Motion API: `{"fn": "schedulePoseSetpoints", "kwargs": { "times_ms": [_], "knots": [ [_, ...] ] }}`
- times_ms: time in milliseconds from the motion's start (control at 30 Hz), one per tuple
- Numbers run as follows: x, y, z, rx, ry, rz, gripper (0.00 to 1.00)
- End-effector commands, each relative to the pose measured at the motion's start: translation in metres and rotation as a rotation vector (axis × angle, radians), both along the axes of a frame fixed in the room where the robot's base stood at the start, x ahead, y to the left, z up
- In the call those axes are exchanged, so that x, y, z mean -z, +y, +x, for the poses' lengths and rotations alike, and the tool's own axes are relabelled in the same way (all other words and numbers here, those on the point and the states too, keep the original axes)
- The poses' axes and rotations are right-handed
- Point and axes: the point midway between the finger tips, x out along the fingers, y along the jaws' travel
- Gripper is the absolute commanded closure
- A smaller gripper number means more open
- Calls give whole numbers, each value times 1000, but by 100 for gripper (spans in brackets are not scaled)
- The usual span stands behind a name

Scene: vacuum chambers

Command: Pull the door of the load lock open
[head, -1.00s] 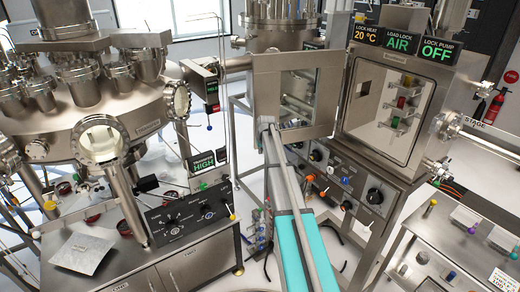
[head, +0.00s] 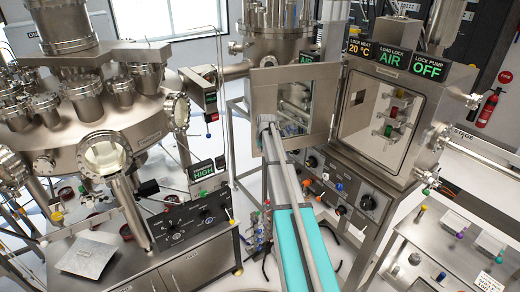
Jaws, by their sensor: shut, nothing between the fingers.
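The load lock (head: 425,92) is a steel box at right centre under the LOAD LOCK AIR sign. Its front is uncovered, and a small rack with red and green items (head: 397,115) shows inside. Its door (head: 326,108), a steel frame with a window, stands swung out to the left, hinged on the box's left side. My arm reaches up from the bottom centre. My gripper (head: 267,124) is at the door's free lower left edge. It is shut with nothing in it; its fingertips are small, and I cannot tell whether they touch the door.
Signs on top read LOCK HEAT 20 °C and LOCK PUMP OFF (head: 428,68). A panel with knobs (head: 345,192) lies below the load lock. A large round chamber (head: 60,135) with ports stands left. A bench (head: 440,245) with small items is at lower right. Floor shows between them.

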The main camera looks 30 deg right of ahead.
Motion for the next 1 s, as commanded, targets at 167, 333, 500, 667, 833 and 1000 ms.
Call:
{"fn": "schedulePoseSetpoints", "kwargs": {
  "times_ms": [167, 333, 500, 667, 833, 1000],
  "knots": [
    [-9, 1, -3, 0, 0, 0, 100],
    [-10, 1, -4, -1, 0, 0, 100],
    [-10, 1, -4, -1, 0, 0, 100],
    [-10, 2, -4, -2, 0, 0, 100],
    [-10, 2, -3, -2, 0, 0, 100],
    [-4, 10, -9, -5, 6, 2, 100]
  ]
}}
